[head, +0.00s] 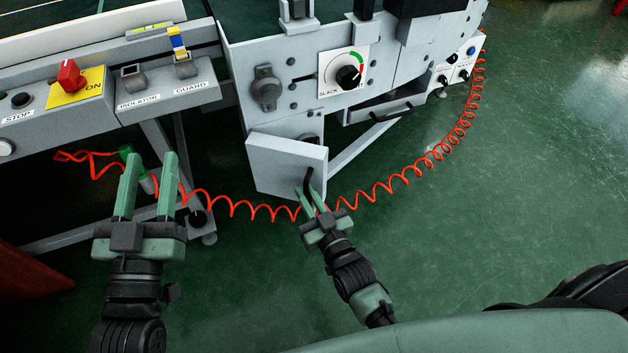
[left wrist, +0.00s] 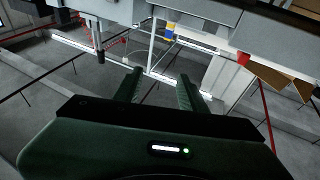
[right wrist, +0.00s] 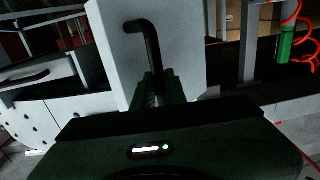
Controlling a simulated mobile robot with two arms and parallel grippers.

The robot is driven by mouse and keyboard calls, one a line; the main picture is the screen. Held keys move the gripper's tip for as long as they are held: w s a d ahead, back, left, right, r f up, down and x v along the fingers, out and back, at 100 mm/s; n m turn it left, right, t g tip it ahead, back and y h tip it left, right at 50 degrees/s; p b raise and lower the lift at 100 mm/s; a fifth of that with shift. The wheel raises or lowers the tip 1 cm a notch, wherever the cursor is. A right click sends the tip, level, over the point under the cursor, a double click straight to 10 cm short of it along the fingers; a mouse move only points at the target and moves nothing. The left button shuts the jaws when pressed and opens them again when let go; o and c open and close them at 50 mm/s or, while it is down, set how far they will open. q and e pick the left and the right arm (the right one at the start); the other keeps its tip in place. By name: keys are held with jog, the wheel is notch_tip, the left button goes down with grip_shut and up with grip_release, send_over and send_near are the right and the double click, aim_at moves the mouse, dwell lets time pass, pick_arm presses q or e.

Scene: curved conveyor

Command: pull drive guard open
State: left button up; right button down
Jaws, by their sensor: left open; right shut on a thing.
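The drive guard (head: 277,162) is a pale grey box-like panel with a black handle, standing out from the machine's front below the slack dial. In the right wrist view the guard (right wrist: 188,40) fills the upper middle, with its black bent handle (right wrist: 149,50) in front. My right gripper (head: 312,199) is shut on the lower part of that handle; the fingers show close together in the right wrist view. My left gripper (head: 147,172) is open and empty, to the left of the guard, in front of the frame legs.
A coiled red air hose (head: 240,209) hangs across the front, passing behind both grippers. A control panel with a red rotary switch (head: 70,75) and isolator and guard plugs is at upper left. A drawer with a black handle (head: 392,114) is right of the guard. Green floor is clear at right.

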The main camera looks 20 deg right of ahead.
pick_arm(q)
notch_tip(320, 180, down, 11)
jog(key=a+g+y+p, duration=0.1)
jog(key=g+y+p, duration=0.1)
jog(key=g, duration=0.4)
jog(key=shift+s+a, duration=0.4)
jog(key=shift+s, duration=0.05)
pick_arm(e)
jog(key=shift+s+a, duration=0.3)
jog(key=shift+a, duration=0.4)
jog(key=shift+s+a, duration=0.35)
jog(key=shift+a, duration=0.35)
jog(key=shift+s+a, duration=0.3)
jog(key=shift+a, duration=0.4)
jog(key=c, duration=1.5)
grip_release()
jog(key=shift+o, duration=0.2)
pick_arm(q)
jog(key=s+a+f+g+y+p, duration=0.1)
jog(key=s+a+f+g, duration=0.1)
jog(key=s+f+g, duration=0.3)
jog(key=shift+s+a+f+y+p, duration=0.2)
jog(key=shift+f+y+p, duration=0.15)
jog(key=shift+f, duration=0.6)
pick_arm(e)
jog(key=s+d, duration=0.1)
jog(key=s, duration=0.6)
jog(key=shift+s+d, duration=0.15)
jog(key=shift+s, duration=0.2)
